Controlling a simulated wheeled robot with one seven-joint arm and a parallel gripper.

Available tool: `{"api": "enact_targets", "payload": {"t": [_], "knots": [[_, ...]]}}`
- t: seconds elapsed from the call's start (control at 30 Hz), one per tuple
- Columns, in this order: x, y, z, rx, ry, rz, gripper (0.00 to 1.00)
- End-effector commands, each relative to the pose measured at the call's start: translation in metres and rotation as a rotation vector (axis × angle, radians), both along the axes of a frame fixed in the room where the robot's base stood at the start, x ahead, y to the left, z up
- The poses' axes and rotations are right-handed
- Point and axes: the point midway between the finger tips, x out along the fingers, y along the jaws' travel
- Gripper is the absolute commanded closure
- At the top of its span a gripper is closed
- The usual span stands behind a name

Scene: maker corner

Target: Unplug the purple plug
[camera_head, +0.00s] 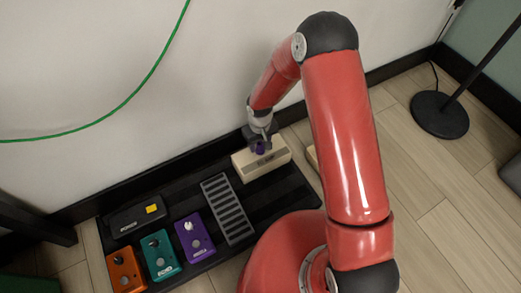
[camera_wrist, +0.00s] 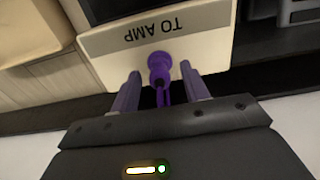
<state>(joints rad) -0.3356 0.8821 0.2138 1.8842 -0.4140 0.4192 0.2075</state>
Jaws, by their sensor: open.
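The purple plug (camera_wrist: 160,68) sits against the cream box marked "TO AMP" (camera_wrist: 205,42) in the wrist view. My gripper (camera_wrist: 160,88) is open, with one finger on each side of the plug and a visible gap to both. In the head view, the purple plug (camera_head: 260,149) shows small at the top of the cream box (camera_head: 264,166), just below my gripper (camera_head: 260,143). My gripper partly hides the plug there. How deep the plug sits in the box is hidden.
The box stands on a black board (camera_head: 281,192) along the wall. A grey slatted pedal (camera_head: 228,209), a purple pedal (camera_head: 195,237), a teal pedal (camera_head: 160,256), an orange pedal (camera_head: 125,271) and a black unit (camera_head: 136,216) lie left. A green cable (camera_head: 140,89) hangs across the wall. A lamp base (camera_head: 439,115) stands right.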

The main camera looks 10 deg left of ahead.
Motion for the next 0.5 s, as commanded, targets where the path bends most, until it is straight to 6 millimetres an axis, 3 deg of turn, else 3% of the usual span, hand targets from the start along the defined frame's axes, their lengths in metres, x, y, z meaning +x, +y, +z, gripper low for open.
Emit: {"api": "enact_targets", "payload": {"t": [0.1, 0.5], "knots": [[0.0003, 0.0000, -0.0144, 0.001, -0.001, 0.000, 0.55], [0.0003, 0.0000, -0.0153, 0.001, -0.001, -0.001, 0.55]]}}
